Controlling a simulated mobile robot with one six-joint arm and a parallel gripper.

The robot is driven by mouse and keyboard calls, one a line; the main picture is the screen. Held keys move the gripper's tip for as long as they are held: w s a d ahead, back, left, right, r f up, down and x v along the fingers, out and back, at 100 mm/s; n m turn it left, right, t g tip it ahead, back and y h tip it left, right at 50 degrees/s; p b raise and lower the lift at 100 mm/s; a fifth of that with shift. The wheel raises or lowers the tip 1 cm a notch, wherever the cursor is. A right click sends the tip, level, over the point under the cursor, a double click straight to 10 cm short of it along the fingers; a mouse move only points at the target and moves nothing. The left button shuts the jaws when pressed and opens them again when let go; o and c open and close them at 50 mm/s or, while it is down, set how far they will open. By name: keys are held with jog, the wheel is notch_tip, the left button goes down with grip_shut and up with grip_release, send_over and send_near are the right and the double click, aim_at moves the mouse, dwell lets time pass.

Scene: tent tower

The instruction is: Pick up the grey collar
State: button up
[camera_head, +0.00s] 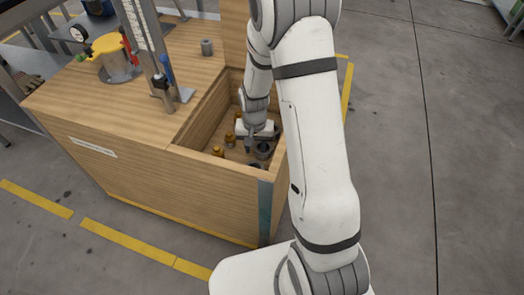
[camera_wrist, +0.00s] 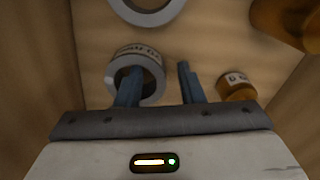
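A grey collar (camera_wrist: 122,66) with a printed label stands in the wooden bin, just ahead of my gripper (camera_wrist: 158,72). In the wrist view the left finger overlaps the collar's opening and the right finger is outside it, to the right. A visible gap separates the fingers from each other; whether either touches the collar is unclear. A second grey ring (camera_wrist: 170,12) is partly cut off at the top of that view. In the head view my gripper (camera_head: 250,146) is down inside the bin, beside a grey collar (camera_head: 264,151).
Several orange-brown pieces (camera_head: 218,151) lie in the bin; one labelled piece (camera_wrist: 236,87) is right of my right finger. The wooden bin walls (camera_head: 205,115) surround my gripper closely.

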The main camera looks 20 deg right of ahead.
grip_shut()
dwell(0.3)
